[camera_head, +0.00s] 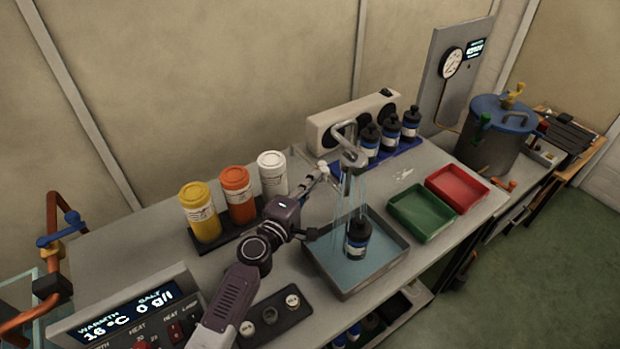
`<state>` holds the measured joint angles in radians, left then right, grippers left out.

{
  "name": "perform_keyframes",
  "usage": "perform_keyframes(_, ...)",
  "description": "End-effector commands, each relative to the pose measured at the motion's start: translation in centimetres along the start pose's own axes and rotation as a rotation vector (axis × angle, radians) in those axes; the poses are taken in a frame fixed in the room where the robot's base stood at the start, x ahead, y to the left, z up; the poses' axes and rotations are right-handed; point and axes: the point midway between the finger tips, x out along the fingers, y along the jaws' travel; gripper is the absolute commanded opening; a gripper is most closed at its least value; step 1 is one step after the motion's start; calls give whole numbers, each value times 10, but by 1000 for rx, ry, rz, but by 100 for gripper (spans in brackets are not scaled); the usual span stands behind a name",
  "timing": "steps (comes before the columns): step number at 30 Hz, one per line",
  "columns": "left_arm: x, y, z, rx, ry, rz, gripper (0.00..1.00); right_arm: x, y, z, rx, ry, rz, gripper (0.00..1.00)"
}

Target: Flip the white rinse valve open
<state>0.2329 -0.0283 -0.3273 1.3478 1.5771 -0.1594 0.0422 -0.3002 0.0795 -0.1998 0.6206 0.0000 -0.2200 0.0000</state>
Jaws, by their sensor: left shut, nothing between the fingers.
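The white rinse valve (323,168) is a small pale knob beside the grey tap (350,157) at the back of the bench. Thin streams of water fall from the tap into a grey basin (345,291), around a dark bottle (357,240) standing in it. My left gripper (320,179) is shut and empty, its tips right at the valve. Whether they touch it is too small to tell, and the tips partly hide the valve. My right gripper is not in view.
Yellow (199,212), orange (237,195) and white (271,174) jars stand left of the tap. Several dark bottles stand on a blue rack behind it. A green tray (420,212) and a red tray (456,188) lie right of the basin. A control panel (130,318) is at front left.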

Motion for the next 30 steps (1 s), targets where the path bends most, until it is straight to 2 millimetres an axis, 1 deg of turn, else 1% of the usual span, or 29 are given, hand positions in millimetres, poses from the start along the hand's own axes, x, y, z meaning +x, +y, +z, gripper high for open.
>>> perform_keyframes(17, 3, 0, 13, -1, 0, 1, 0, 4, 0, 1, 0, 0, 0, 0)
perform_keyframes(30, 14, 0, 34, -1, -1, 1, 0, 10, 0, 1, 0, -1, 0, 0)
